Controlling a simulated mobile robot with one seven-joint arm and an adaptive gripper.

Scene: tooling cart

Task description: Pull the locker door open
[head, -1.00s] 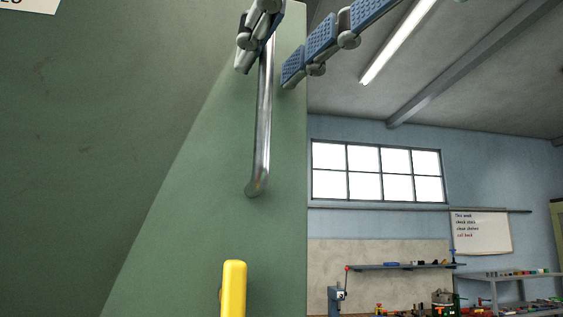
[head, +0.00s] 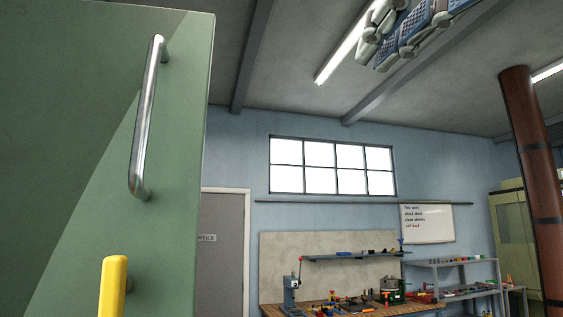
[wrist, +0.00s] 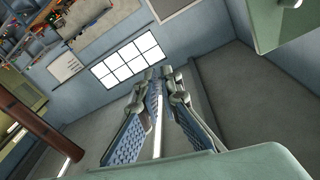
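The green locker door (head: 170,240) fills the left of the head view. It carries a long steel bar handle (head: 145,120), which stands upright and slightly tilted. My gripper (head: 372,50) is high at the upper right of the head view, well apart from the handle and partly cut off by the top edge. In the wrist view, the fingers of my gripper (wrist: 160,74) run close together at their tips with nothing held. A green panel (wrist: 262,30) with a bit of pale metal shows at the upper right there. I cannot tell how far the door is ajar.
A yellow handle (head: 113,288) sits below the steel one. A workbench with tools (head: 350,307), a grey shelf unit (head: 452,264) and a brown pillar (head: 532,165) stand further back. Open air lies between the door and my gripper.

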